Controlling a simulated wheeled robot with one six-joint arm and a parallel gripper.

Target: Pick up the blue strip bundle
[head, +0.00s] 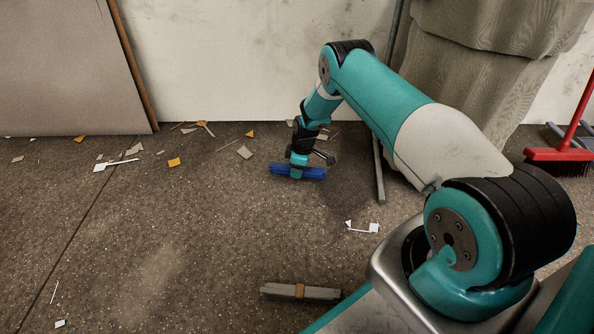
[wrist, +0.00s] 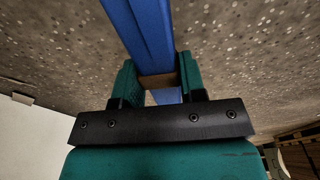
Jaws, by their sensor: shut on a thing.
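The blue strip bundle (head: 312,174) lies crosswise in my gripper (head: 297,168) in the head view, over the speckled floor. In the wrist view, the long blue bundle (wrist: 142,28) runs between the two green fingers of my gripper (wrist: 160,72). A brown band wraps the bundle between the fingers. My gripper is shut on the bundle at the band. The fingers hide part of its middle. I cannot tell exactly how high it is above the floor.
A grey strip bundle (head: 318,293) with a brown band lies on the floor close to my base. Paper scraps (head: 174,162) are scattered on the floor. A large board (head: 70,65) leans at the left, and a red broom (head: 560,154) stands at the right. The left floor is mostly free.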

